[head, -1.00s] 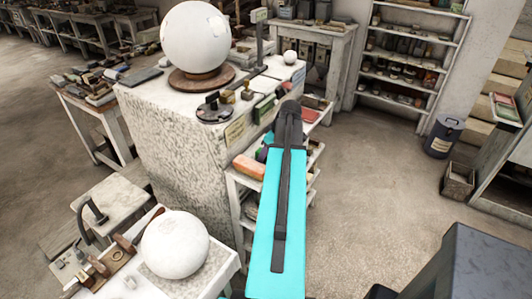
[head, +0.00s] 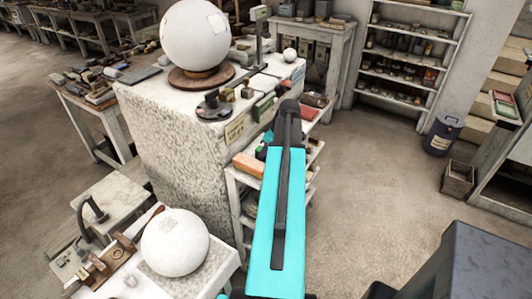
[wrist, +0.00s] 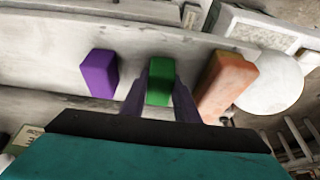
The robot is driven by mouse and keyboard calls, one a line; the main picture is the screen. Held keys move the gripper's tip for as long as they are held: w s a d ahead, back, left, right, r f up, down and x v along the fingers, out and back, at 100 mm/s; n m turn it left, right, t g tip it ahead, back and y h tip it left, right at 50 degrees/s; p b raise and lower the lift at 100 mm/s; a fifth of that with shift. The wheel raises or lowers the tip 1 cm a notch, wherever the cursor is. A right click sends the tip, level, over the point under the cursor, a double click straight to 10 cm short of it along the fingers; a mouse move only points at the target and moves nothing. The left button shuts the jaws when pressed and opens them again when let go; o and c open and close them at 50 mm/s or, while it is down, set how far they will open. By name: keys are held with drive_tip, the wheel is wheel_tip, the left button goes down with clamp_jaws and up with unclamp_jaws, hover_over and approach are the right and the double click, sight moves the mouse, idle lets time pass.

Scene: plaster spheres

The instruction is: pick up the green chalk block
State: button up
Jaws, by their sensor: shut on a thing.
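The green chalk block (wrist: 160,78) is between the two fingers of my gripper (wrist: 160,92) in the wrist view. The fingers are shut on it, one on each side. A purple block (wrist: 98,72) stands apart to the left of it, and an orange block (wrist: 228,84) stands close to the right finger. The pale shelf board (wrist: 45,60) shows around the blocks. I cannot tell whether the green block touches the board.
A white plinth (head: 160,120) with a large plaster sphere (head: 195,35) stands just left of my arm. Another sphere (head: 174,242) sits on a low table at lower left. A dark bin (head: 442,135) stands at right. The floor between is clear.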

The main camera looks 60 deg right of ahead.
drive_tip(key=shift+r, duration=0.15)
drive_tip(key=shift+r+b, duration=1.1)
drive_tip(key=shift+r, duration=0.5)
drive_tip(key=s+a+r+b, duration=0.1)
drive_tip(key=s+a+b, duration=0.2)
drive_tip(key=s, duration=1.2)
drive_tip(key=shift+s+r+b, duration=0.25)
drive_tip(key=shift+s+b, duration=0.05)
drive_tip(key=shift+b, duration=0.7)
drive_tip(key=shift+a, duration=0.1)
drive_tip(key=shift+a, duration=0.1)
